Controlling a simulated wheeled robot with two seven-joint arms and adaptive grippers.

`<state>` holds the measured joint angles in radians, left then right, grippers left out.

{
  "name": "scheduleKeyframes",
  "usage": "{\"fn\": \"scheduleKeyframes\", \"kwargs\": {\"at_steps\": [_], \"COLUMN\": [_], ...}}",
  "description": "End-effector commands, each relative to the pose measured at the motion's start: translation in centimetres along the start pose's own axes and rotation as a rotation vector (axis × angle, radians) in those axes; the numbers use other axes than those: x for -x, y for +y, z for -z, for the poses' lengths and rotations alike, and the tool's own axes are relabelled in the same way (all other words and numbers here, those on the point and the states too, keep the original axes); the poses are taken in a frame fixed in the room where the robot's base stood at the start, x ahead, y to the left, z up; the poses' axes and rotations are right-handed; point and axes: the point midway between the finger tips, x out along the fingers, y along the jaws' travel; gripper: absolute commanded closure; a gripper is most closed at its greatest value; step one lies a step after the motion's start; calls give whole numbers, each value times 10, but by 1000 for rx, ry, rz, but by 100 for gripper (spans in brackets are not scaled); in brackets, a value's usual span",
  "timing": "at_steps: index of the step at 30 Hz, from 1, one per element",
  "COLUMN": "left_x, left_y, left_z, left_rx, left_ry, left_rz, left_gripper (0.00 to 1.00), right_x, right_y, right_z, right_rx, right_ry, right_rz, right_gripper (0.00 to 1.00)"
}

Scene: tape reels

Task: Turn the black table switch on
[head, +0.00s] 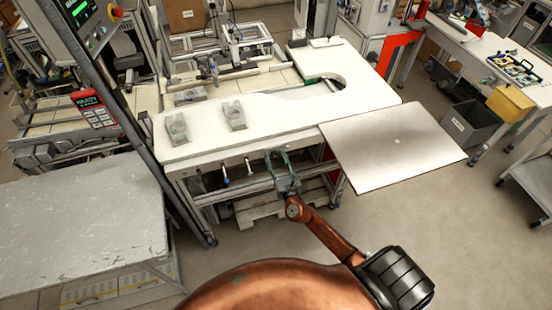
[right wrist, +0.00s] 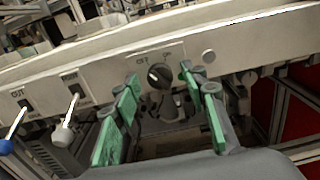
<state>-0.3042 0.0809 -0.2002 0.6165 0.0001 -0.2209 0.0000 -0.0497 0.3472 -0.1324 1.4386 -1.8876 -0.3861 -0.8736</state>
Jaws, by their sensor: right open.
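The black table switch (right wrist: 160,77) is a round knob on the pale front edge of the table, seen in the right wrist view. Small printed labels sit above it, too blurred to read surely. A light mark shows on the knob's upper left face. My right gripper (right wrist: 160,86) is open, its green-padded fingers spread on the left and right of the knob. I cannot tell whether they touch it. In the head view my right gripper (head: 279,156) is at the front edge of the white table (head: 290,113), where it hides the switch. My left gripper is not in view.
Two toggle levers, one blue-tipped (right wrist: 6,146) and one white-tipped (right wrist: 63,135), stick out left of the knob. Grey fixtures (head: 235,115) stand on the table. A flat white panel (head: 390,150) juts out at right. A grey table (head: 75,220) stands at left.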

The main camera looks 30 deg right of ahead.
Motion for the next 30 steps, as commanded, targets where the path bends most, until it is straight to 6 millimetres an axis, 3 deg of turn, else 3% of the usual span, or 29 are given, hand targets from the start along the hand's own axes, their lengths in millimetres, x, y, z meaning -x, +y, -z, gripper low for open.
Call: {"fn": "scheduleKeyframes", "kwargs": {"at_steps": [8, 25, 30], "left_x": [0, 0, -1], "left_y": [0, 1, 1], "left_z": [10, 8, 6], "left_rx": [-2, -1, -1], "left_ry": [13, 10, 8], "left_rz": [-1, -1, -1], "left_gripper": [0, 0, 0], "right_x": [-1, -1, -1], "right_y": [0, 0, 0], "right_z": [0, 1, 1], "right_rx": [0, 0, -5], "right_ry": [1, 1, 1], "right_rz": [0, 0, 0], "right_gripper": [61, 100, 100]}}
